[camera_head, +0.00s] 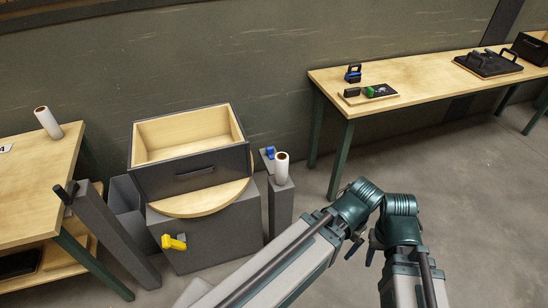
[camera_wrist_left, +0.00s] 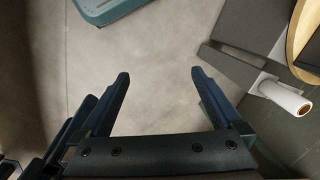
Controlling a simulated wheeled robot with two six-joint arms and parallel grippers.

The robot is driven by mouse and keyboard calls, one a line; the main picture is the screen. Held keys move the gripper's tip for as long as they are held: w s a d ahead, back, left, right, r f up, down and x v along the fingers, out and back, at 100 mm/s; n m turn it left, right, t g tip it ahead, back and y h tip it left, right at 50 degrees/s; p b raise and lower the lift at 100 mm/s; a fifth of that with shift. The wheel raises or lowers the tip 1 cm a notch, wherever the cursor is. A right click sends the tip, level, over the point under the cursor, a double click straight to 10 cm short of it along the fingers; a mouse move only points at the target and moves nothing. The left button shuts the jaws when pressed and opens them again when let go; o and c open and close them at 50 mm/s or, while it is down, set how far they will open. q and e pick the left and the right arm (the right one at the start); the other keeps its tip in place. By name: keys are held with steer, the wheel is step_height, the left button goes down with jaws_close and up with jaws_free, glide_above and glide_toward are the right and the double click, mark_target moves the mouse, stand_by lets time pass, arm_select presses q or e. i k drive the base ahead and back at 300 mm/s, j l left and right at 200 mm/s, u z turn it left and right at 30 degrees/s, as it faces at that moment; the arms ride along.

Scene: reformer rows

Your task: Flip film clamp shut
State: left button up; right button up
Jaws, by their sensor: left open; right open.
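A white film roll (camera_head: 282,168) stands upright on a narrow grey pedestal (camera_head: 282,205), with a small blue part (camera_head: 270,152) beside it. This blue part may be the film clamp; whether it is open or shut is too small to tell. The roll also shows at the right edge of the left wrist view (camera_wrist_left: 285,97). My left gripper (camera_wrist_left: 159,73) is open and empty over bare floor, apart from the roll.
A grey drawer box (camera_head: 190,176) sits on a round wooden top (camera_head: 205,203) left of the pedestal. A yellow handle (camera_head: 174,242) is below. A left table (camera_head: 35,205) holds another roll (camera_head: 48,122). A long table (camera_head: 430,85) stands right.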

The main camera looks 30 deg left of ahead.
mark_target(269, 150)
steer(key=i+j, duration=1)
